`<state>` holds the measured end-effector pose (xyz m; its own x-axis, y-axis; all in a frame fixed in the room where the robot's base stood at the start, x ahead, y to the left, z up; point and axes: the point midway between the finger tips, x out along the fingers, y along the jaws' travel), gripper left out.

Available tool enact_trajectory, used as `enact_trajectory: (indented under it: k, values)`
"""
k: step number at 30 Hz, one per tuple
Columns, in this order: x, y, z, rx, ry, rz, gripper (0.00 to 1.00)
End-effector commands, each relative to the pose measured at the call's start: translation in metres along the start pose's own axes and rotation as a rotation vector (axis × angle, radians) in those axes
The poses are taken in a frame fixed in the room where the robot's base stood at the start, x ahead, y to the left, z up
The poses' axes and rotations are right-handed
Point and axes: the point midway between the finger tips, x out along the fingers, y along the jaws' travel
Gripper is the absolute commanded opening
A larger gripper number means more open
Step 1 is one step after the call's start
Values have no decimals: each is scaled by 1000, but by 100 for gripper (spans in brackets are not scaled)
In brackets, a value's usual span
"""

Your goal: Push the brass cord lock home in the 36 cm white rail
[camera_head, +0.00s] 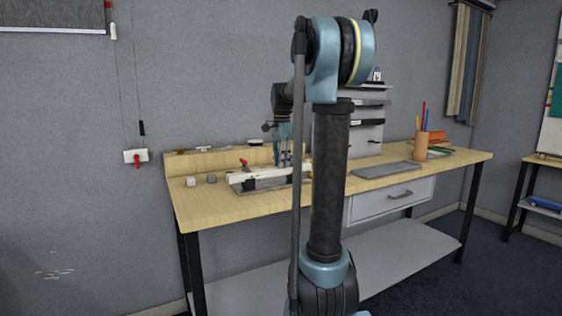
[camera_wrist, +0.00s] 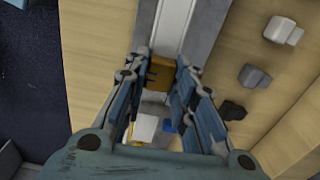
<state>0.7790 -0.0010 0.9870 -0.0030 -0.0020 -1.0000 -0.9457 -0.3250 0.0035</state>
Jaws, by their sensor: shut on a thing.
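The white rail (camera_head: 245,177) lies along the left part of the wooden table. In the wrist view the rail (camera_wrist: 174,27) runs up from between my fingers to the top edge. The brass cord lock (camera_wrist: 159,72) shows as a brown-gold block at the near end of the visible rail. My gripper (camera_wrist: 157,77) is shut on it, one finger on each side. In the head view my gripper (camera_head: 284,163) points down over the rail, and the lock cannot be made out there. Whether the lock sits inside the rail or against its end, I cannot tell.
Beside the rail lie a white block (camera_wrist: 283,30), a grey block (camera_wrist: 255,77) and a dark piece (camera_wrist: 232,110). A red-topped clamp (camera_head: 243,163) stands at the rail. A grey mat (camera_head: 386,170) and a pencil cup (camera_head: 420,147) are on the right.

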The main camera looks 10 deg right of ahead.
Motion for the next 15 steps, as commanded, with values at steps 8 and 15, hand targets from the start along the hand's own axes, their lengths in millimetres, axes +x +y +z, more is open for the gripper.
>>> enact_trajectory:
  k: [8,15]
  values:
    - [1,0,0,0,0,0,48]
    - [0,0,0,0,0,0,48]
